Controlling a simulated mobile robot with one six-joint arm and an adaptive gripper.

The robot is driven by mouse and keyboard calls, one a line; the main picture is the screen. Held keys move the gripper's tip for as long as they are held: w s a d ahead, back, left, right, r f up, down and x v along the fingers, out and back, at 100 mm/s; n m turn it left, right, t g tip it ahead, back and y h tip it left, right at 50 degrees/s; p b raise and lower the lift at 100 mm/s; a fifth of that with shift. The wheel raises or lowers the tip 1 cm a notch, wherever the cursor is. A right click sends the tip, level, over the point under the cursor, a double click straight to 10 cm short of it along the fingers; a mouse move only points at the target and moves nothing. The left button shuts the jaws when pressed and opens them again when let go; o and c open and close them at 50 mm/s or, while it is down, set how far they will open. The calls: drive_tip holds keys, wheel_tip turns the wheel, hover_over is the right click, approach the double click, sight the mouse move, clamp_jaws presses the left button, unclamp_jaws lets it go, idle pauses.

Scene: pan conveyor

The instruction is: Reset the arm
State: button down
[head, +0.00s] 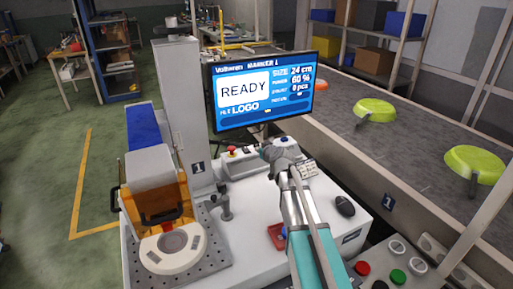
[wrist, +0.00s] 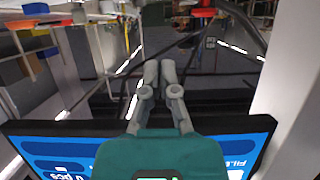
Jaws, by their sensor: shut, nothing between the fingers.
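My arm (head: 302,215) reaches up from the bottom of the head view across the white workbench, its grey wrist in front of the monitor's lower edge. My gripper (wrist: 159,72) shows in the wrist view with its two grey fingers together and nothing between them. In the head view the fingers cannot be made out clearly. The monitor (head: 262,90) reads READY and LOGO. It also shows upside down along the bottom of the wrist view (wrist: 55,140).
A marking machine (head: 160,190) with a round plate stands at left on the white workbench (head: 255,200). A mouse (head: 345,206) and small red tray (head: 276,237) lie near my arm. Green pans (head: 375,109) ride the conveyor (head: 425,140) at right. Shelves stand behind.

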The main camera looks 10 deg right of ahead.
drive_tip(key=shift+s, duration=0.1)
idle(0.3)
drive_tip(key=s+a+m+g+h+p, duration=0.1)
drive_tip(key=s+g+p, duration=0.4)
drive_tip(key=s, duration=1.1)
drive_tip(key=s+a+f+m+g+h+p, duration=0.1)
drive_tip(key=s+g+p, duration=0.4)
drive_tip(key=s, duration=1.2)
drive_tip(key=m+g+h, duration=0.1)
drive_tip(key=g, duration=0.2)
drive_tip(key=shift+h+p, duration=0.3)
drive_tip(key=shift+p, duration=0.05)
drive_tip(key=shift+f, duration=0.1)
